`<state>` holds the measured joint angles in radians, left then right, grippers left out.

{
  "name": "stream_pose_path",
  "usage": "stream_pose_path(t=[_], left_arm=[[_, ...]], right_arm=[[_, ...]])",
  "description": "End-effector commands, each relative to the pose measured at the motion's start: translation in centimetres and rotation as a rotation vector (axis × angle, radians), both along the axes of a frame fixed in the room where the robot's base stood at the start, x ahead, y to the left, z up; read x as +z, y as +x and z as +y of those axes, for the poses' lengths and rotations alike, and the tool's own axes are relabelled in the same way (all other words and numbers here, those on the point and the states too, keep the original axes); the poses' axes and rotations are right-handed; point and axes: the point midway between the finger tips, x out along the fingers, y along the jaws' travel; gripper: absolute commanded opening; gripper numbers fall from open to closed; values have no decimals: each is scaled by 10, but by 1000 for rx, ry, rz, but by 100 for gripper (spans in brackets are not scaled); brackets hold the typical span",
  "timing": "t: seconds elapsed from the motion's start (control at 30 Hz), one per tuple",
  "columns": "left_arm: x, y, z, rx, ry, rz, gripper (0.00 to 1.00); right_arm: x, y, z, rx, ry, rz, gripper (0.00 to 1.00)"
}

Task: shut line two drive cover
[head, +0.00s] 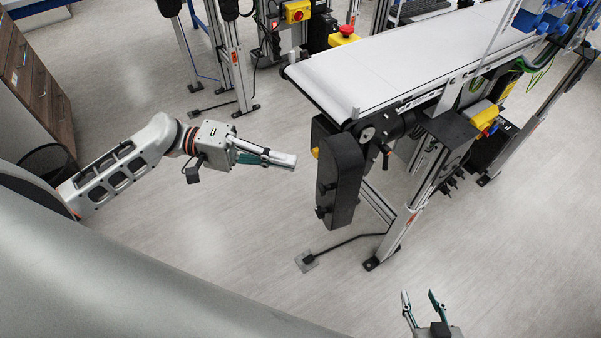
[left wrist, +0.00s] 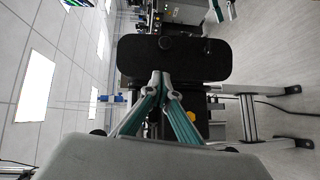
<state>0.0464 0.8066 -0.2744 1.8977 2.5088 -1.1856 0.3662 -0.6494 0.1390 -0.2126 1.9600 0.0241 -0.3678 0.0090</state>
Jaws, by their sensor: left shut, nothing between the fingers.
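The black drive cover (head: 342,180) is a long rounded box with dark knobs, hanging at the near end of the white-belted conveyor (head: 410,55). Another dark part (head: 321,133) and a yellow bit (head: 315,153) show behind its left side; I cannot tell how wide any gap is. My left gripper (head: 292,160) is shut and empty, pointing at the cover's left side with a small space between in the head view. In the left wrist view its closed tips (left wrist: 162,77) overlap the lower edge of the cover (left wrist: 190,62). My right gripper (head: 419,293) is open and empty at the bottom.
A red emergency button (head: 346,31) sits beyond the belt. A wooden cabinet (head: 35,90) is at far left. Floor around my left arm is clear.

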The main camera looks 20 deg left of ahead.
Motion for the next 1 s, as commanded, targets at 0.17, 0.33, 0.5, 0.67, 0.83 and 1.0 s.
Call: stream_pose_path(t=[0.17, 0.33, 0.5, 0.67, 0.83, 1.0], left_arm=[[-1, -7, -28, 0, -2, 2, 0], [-5, -18, -42, 1, -1, 2, 0], [-8, -21, -46, 1, 1, 1, 0], [-8, -21, -46, 1, 1, 1, 0], [-8, -21, -47, 1, 1, 1, 0], [-8, -20, -52, 0, -1, 1, 0]], right_arm=[[13, 2, 0, 0, 0, -6, 40], [19, 3, 0, 0, 0, -11, 40], [21, 4, 0, 0, 0, -12, 40], [20, 4, 0, 0, 0, -12, 40], [20, 4, 0, 0, 0, -12, 40], [19, 3, 0, 1, 0, -9, 40]])
